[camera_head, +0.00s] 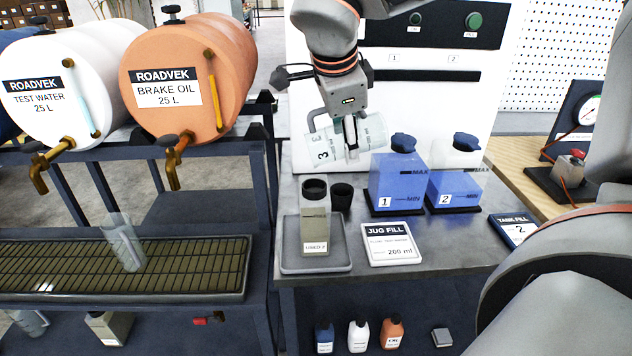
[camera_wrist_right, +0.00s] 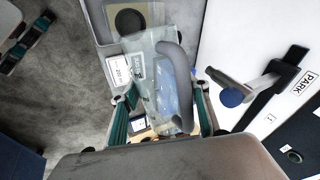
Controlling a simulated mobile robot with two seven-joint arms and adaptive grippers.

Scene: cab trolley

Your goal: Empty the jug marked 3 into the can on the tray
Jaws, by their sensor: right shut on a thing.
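The clear jug marked 3 (camera_head: 372,134) is in the air above the right table, tipped well over onto its side. My right gripper (camera_head: 350,150) is shut on it; the wrist view shows the grey handle (camera_wrist_right: 178,70) and pale bluish contents in the jug (camera_wrist_right: 165,95). The beige can (camera_head: 315,222), with a dark open top, stands upright on the grey tray (camera_head: 336,265), below and left of the jug. In the wrist view the can (camera_wrist_right: 152,14) is at the top. I see no stream between jug and can. My left gripper is not in view.
A black cap (camera_head: 342,194) is beside the can. Blue reservoirs 1 (camera_head: 395,185) and 2 (camera_head: 455,188) stand close right of the jug. A jug-fill card (camera_head: 391,244) lies in front. Another clear jug (camera_head: 122,243) stands on the grate at left, below the drum taps.

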